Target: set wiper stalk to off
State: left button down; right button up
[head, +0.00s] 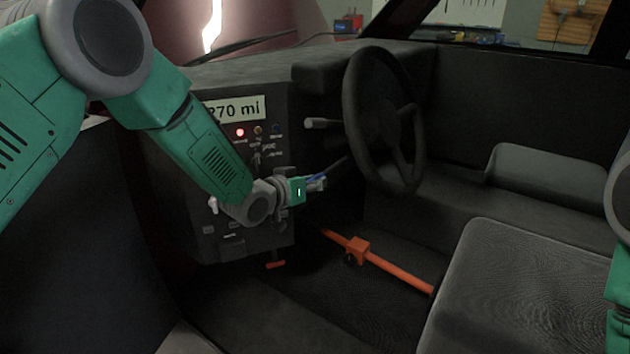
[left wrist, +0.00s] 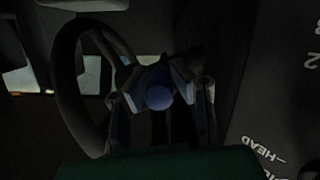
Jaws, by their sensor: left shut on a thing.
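The steering wheel (head: 382,120) is black and stands right of the dash panel. A dark stalk (head: 341,165) runs down-left from behind the wheel to my left gripper (head: 318,183). My left gripper is shut on this stalk near its end. In the left wrist view, the stalk's round blue tip (left wrist: 158,97) sits between the two fingers of my left gripper (left wrist: 160,88), with the wheel rim (left wrist: 70,75) behind. A second, grey stalk (head: 322,123) sticks out left of the wheel, higher up and untouched. No label shows which stalk is for the wipers. My right gripper is out of view.
The dash panel (head: 225,180) with switches, a lit red lamp (head: 240,132) and a "270 mi" display (head: 235,109) is close beside my left forearm. An orange bar (head: 390,271) crosses the footwell below. A dark seat (head: 515,275) fills the lower right.

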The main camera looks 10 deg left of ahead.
pick_arm(q)
jog(key=c, duration=1.4)
grip_release()
jog(key=shift+w+r, duration=0.1)
jog(key=shift+a, duration=0.1)
jog(key=v, duration=1.2)
jog(key=shift+f, duration=0.25)
